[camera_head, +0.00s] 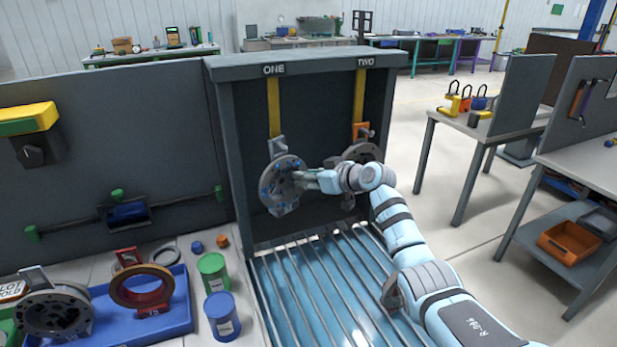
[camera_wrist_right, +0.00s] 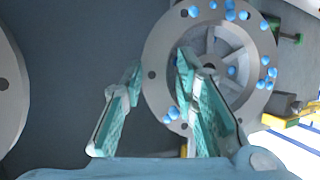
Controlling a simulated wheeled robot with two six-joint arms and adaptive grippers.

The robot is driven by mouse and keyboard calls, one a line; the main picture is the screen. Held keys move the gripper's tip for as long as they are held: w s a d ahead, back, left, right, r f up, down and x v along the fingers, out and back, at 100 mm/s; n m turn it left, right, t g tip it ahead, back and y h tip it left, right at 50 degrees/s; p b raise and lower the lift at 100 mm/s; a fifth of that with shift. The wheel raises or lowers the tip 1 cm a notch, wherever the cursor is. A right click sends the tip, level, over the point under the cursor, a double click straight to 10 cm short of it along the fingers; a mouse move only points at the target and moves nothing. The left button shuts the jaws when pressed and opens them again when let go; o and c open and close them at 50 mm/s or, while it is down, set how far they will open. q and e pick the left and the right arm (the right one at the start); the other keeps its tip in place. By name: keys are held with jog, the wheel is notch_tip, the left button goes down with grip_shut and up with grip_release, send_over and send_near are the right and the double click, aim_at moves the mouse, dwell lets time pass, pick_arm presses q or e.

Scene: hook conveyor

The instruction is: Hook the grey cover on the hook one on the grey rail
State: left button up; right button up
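A grey round cover (camera_head: 284,163) with blue bolts hangs at hook one (camera_head: 277,146), below the yellow strap under the label ONE on the grey rail (camera_head: 320,68). The exact contact of hook and cover is too small to tell. The cover also shows in the right wrist view (camera_wrist_right: 160,40), behind my fingers. My right gripper (camera_head: 300,177) is at the cover's right side in the head view. In the right wrist view (camera_wrist_right: 157,72) its fingers are apart, with a gap between the tips and nothing clamped. My left gripper is not in view.
Another grey cover (camera_head: 352,152) hangs at orange hook two (camera_head: 361,130). A blue tray (camera_head: 178,318) at the lower left holds a grey flanged part (camera_head: 55,312) and a copper ring (camera_head: 142,286). Green (camera_head: 213,271) and blue (camera_head: 222,318) cans stand beside the slatted blue conveyor (camera_head: 320,290).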

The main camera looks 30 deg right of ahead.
jog(key=shift+o, duration=1)
jog(key=shift+s, duration=0.1)
jog(key=v, duration=1.2)
